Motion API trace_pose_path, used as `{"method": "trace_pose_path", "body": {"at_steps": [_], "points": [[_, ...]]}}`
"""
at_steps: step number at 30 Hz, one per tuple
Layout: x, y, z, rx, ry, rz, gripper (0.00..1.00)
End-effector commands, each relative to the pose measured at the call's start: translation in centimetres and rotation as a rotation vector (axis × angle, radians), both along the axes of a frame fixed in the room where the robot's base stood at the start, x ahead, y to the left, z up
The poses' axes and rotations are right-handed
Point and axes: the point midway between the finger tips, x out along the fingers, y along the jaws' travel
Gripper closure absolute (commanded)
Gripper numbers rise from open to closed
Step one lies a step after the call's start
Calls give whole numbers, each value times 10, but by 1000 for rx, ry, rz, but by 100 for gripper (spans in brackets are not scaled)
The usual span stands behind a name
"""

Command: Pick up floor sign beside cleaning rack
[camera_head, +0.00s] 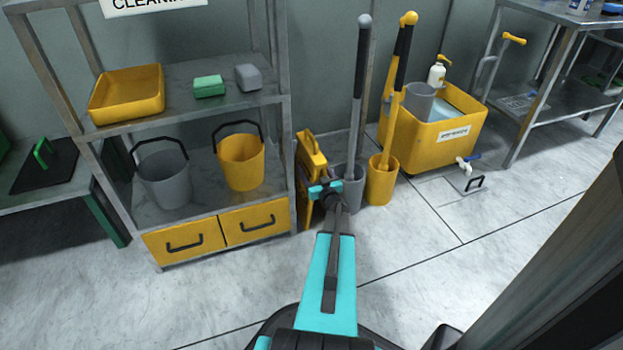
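The yellow folded floor sign (311,155) stands upright on the floor against the right side of the grey metal cleaning rack (285,120). My gripper (325,189), with teal fingers, is at the front of the sign, at about its mid-height in the picture. The fingers overlap the sign's right edge and hide part of its lower half. I cannot tell whether the fingers touch the sign or have closed on it.
A grey holder (352,190) and a yellow holder (382,184) with long-handled tools stand close to the sign's right. Farther right is a yellow tub (432,146) with a tap. The rack holds a grey bucket (165,182) and a yellow bucket (241,165). The front floor is clear.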

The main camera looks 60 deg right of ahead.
Motion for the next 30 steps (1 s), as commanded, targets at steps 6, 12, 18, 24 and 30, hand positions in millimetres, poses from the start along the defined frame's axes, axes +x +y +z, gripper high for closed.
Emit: {"method": "trace_pose_path", "body": {"at_steps": [6, 12, 18, 24, 30], "points": [[0, 0, 0, 0, 0, 1, 43], [0, 0, 0, 0, 0, 1, 77], [0, 1, 0, 0, 0, 1, 100], [1, 1, 1, -1, -2, 1, 100], [1, 1, 5, -1, -2, 2, 100]]}}
